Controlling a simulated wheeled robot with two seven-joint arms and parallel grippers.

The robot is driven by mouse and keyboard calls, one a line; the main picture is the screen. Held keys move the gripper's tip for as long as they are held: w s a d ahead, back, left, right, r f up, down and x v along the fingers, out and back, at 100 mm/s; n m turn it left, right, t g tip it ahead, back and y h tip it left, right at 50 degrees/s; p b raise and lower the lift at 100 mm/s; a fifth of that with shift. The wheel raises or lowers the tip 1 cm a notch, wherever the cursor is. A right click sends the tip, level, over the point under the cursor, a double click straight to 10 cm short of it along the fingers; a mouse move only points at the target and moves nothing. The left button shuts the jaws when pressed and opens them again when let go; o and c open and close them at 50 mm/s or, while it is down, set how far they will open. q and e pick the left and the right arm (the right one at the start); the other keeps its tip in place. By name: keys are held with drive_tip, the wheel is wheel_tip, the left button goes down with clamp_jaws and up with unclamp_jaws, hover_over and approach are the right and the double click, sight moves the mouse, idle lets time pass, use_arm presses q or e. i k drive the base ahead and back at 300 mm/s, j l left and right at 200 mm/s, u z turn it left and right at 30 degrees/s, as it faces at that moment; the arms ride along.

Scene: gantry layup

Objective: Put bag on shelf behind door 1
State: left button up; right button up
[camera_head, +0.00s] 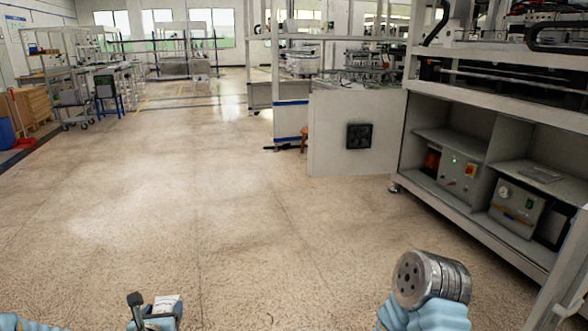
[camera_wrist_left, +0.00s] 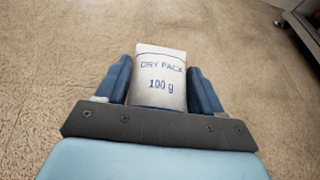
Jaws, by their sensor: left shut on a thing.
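A small white bag (camera_wrist_left: 160,82) printed "DRY PACK 100 g" sits between the blue fingers of my left gripper (camera_wrist_left: 160,75) in the left wrist view. The gripper is shut on it. In the head view the left gripper (camera_head: 156,308) is at the bottom edge, low over the floor, with the bag (camera_head: 168,303) partly visible. A grey cabinet (camera_head: 437,104) with open shelf compartments stands at the right, well away from the bag. A white panel (camera_head: 330,130) with a black square stands at its left end. No door number is readable.
The upper shelf (camera_head: 450,141) is partly visible. Boxy devices (camera_head: 518,207) stand in the lower compartments. The floor (camera_head: 200,200) ahead and to the left is clear. Racks and carts (camera_head: 75,100) stand farther back at the left.

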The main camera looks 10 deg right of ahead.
sight(465, 148)
drive_tip(key=i+l+z, duration=0.2)
drive_tip(key=i+z, duration=0.15)
drive_tip(key=i, duration=0.25)
drive_tip(key=i+z, duration=0.3)
drive_tip(key=i, duration=0.25)
drive_tip(key=i+j+z, duration=0.1)
drive_tip(key=i+z, duration=0.25)
drive_tip(key=i, duration=0.25)
drive_tip(key=i+j+z, duration=0.3)
drive_tip(key=i, duration=0.3)
